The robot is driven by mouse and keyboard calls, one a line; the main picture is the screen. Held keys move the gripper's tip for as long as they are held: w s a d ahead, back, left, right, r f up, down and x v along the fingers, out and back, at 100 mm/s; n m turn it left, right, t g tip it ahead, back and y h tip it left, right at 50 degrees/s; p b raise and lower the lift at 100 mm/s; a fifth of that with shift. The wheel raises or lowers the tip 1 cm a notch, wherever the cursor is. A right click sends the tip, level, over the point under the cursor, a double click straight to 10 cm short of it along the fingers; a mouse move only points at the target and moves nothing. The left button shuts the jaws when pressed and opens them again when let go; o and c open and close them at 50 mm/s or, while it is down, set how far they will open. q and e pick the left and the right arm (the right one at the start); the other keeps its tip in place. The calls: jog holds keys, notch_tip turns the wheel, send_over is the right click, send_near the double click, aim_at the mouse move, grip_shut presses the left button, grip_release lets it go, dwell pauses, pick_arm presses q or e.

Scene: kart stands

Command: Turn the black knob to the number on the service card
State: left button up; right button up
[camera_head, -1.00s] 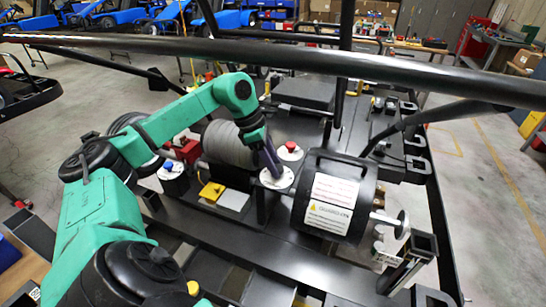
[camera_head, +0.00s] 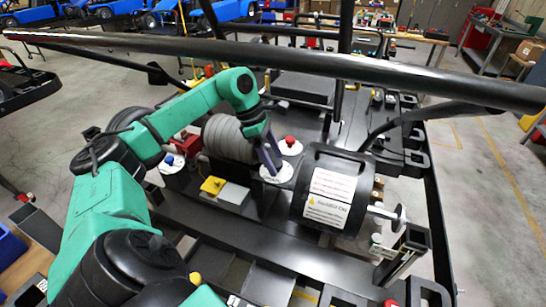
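My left gripper (camera_head: 270,163) points down at a round white dial plate (camera_head: 284,178) in the middle of the kart stand. Its dark fingers stand over the plate's centre. The black knob is not clearly visible; the fingers cover that spot, and I cannot tell whether they grip anything. A dial with a red knob (camera_head: 290,141) is just behind, and one with a blue knob (camera_head: 170,160) is to the left. White printed labels (camera_head: 331,187) are on the black cylinder to the right; their text is too small to read. I cannot pick out the service card. My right gripper is not in view.
The black cylinder (camera_head: 313,172) stands close to the right of the gripper. A thick black bar (camera_head: 400,70) crosses above the stand. Open floor lies to the right.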

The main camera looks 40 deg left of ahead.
pick_arm(q)
jog(key=shift+r, duration=0.1)
jog(key=shift+a+r, duration=0.15)
jog(key=shift+r, duration=0.15)
jog(key=v, duration=1.3)
jog(key=shift+r+p, duration=0.35)
jog(key=shift+p, duration=0.05)
jog(key=shift+s+a, duration=0.1)
